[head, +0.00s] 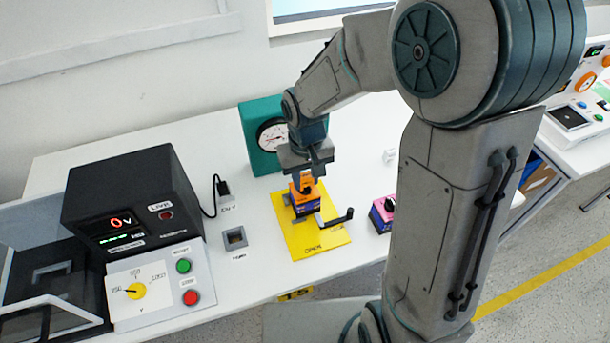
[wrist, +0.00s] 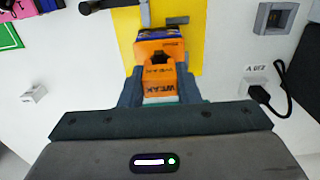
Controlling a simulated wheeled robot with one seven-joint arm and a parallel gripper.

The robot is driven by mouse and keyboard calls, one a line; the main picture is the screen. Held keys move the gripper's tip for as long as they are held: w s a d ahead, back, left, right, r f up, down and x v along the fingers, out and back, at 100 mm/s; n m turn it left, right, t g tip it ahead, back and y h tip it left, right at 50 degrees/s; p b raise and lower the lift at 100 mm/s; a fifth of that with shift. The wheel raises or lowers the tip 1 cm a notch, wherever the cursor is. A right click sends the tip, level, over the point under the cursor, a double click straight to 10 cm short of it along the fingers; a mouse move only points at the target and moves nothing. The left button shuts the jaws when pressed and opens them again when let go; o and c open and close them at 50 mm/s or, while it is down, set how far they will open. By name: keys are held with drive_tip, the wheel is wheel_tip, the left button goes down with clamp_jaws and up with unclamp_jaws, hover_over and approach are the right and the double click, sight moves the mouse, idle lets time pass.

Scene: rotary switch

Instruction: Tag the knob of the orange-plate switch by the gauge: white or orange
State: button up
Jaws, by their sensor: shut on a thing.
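The orange-plate switch (head: 304,208), with a dark blue body, stands on a yellow plate (head: 322,240) marked OPEN, in front of the gauge (head: 272,135). My gripper (head: 303,176) is right above it, pointing down. In the wrist view, my gripper (wrist: 159,84) is shut on an orange tag (wrist: 160,86) lettered WEAK. The switch's orange top (wrist: 160,47) lies just beyond the tag. A dark spot shows at the tag's notch; I cannot tell whether the tag sits around the knob. A white tag (head: 389,155) lies on the table to the right; it also shows in the wrist view (wrist: 34,92).
A black crank handle (head: 338,217) stands beside the switch on the yellow plate. A pink-plate switch (head: 382,212) is to the right. A square grey socket (head: 235,238), a black plug (head: 223,188) and a black meter box (head: 132,205) are to the left.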

drive_tip(key=shift+f+b, duration=0.4)
drive_tip(key=shift+f, duration=0.2)
drive_tip(key=o, duration=1)
drive_tip(key=shift+r, duration=0.1)
wheel_tip(320, 180, up, 14)
drive_tip(key=shift+f, duration=0.15)
wheel_tip(320, 180, up, 9)
drive_tip(key=p, duration=0.8)
hover_over(306, 175)
drive_tip(key=shift+s+b, duration=0.1)
drive_tip(key=shift+b, duration=0.2)
